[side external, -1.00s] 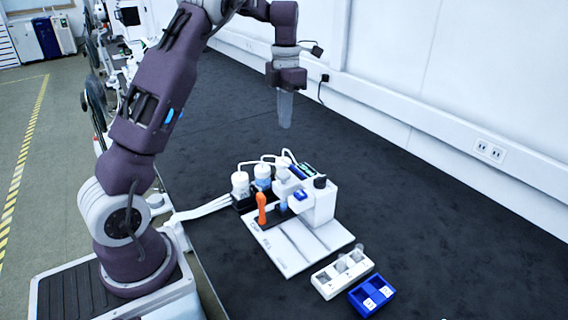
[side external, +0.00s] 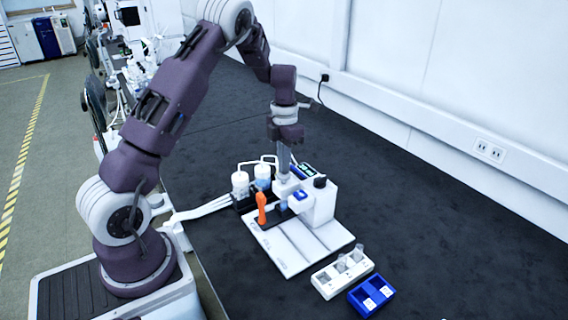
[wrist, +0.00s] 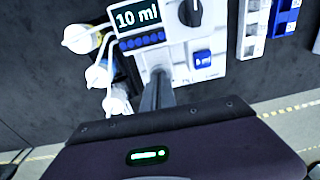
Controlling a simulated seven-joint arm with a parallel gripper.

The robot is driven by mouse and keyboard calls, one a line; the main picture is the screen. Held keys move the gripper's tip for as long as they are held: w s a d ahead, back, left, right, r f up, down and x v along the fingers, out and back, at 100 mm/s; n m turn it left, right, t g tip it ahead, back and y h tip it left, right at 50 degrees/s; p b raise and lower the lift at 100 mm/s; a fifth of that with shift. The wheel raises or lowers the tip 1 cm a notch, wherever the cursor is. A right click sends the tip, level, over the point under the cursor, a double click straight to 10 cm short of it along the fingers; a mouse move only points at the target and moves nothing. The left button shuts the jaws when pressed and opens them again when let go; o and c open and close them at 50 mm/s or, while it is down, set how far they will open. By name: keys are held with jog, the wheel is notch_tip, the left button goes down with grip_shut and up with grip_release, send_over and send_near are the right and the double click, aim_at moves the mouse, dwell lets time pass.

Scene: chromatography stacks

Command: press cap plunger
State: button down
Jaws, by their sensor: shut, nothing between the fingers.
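A white bench device (side external: 319,205) stands on a pale base plate; it also shows in the wrist view (wrist: 219,45). It has a black knob (wrist: 190,12), a blue label (wrist: 203,59) and a display (wrist: 137,17) reading "10 ml". My gripper (side external: 284,181) is shut and empty, pointing down with its fingertips over the white head of the device. In the wrist view the dark fingers (wrist: 158,80) reach the device's near edge. They hide the white cap that stood at this spot, so I cannot tell whether they touch it.
White-capped bottles (side external: 240,184) with tubing stand left of the device, also in the wrist view (wrist: 97,76). An orange-handled tool (side external: 262,208) stands upright in front. A white rack with clear vials (side external: 325,285) and a blue tray (side external: 358,303) lie front right. The dark bench behind is clear.

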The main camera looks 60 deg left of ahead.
jog(key=shift+f, duration=1)
notch_tip(320, 180, up, 14)
jog(key=shift+w+a+r, duration=0.15)
jog(key=shift+w+a, duration=0.15)
